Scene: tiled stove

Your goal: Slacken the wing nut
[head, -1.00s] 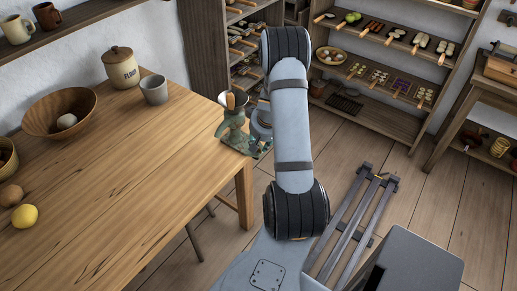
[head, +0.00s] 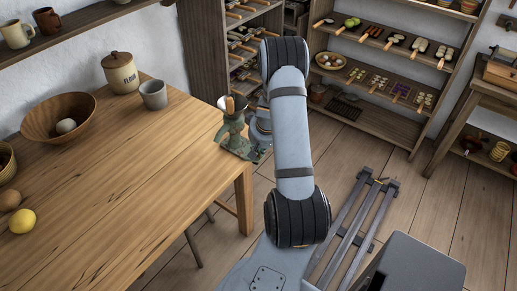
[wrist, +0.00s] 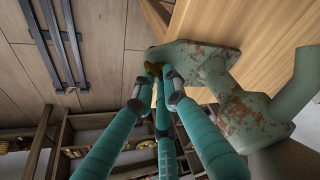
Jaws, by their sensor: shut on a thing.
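A green, rust-patched hand grinder (head: 234,128) is clamped at the right edge of the wooden table (head: 150,185). In the wrist view its worn body (wrist: 245,110) fills the right side, with an arm reaching left to the brass-coloured wing nut (wrist: 152,57). My gripper (wrist: 155,72) has teal fingers that converge on this nut and are shut on it. The fingertips cover part of the nut, so its wings do not show clearly. In the head view the nut is too small to make out and my arm hides most of the gripper.
On the table are a wooden bowl (head: 45,115), a flour jar (head: 121,73), a grey cup (head: 153,95) and a lemon (head: 22,221), all left of the grinder. Shelves (head: 385,65) of food stand at the back. Open floor (head: 345,165) lies right of the table.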

